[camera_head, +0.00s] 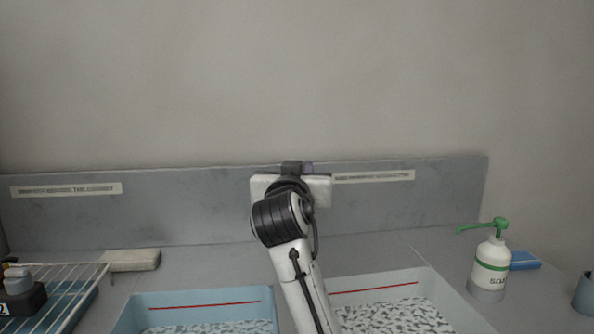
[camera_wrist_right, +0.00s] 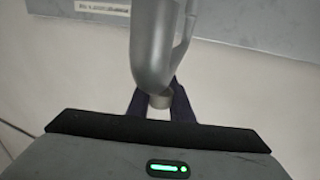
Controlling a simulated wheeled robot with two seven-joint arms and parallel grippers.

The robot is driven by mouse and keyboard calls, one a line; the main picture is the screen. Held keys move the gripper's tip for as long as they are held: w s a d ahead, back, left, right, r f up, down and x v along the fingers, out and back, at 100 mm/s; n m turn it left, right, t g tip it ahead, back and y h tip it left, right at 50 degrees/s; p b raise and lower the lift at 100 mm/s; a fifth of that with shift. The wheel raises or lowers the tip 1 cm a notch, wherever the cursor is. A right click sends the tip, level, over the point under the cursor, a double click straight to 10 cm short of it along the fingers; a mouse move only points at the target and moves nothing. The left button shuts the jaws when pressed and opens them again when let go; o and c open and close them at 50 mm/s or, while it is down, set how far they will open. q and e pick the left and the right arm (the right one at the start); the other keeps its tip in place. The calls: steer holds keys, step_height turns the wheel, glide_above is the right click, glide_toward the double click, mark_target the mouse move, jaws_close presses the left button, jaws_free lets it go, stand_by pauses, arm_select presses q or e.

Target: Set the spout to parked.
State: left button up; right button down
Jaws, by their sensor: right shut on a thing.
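The spout (camera_wrist_right: 152,45) is a smooth grey metal tube. In the right wrist view it comes down from the top edge, and its lower end lies between my fingers. My right gripper (camera_wrist_right: 158,102) is shut on the spout, with a dark finger on either side of it. In the head view my right arm reaches up the middle to the grey back panel. Its wrist hides the spout and most of the gripper there. My left gripper is in neither view.
A blue basin (camera_head: 190,298) and a pale basin (camera_head: 440,290), both with speckled contents and red lines, flank my arm. A soap bottle (camera_head: 490,270) with a green pump stands right. A wire rack (camera_head: 65,285) and a pale block (camera_head: 131,260) are left.

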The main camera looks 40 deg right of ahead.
steer(key=shift+f, duration=0.15)
steer(key=c, duration=1.6)
jaws_free()
steer(key=b+v, duration=0.1)
steer(key=v, duration=0.9)
steer(key=shift+s+a+b, duration=0.1)
steer(key=shift+b, duration=0.25)
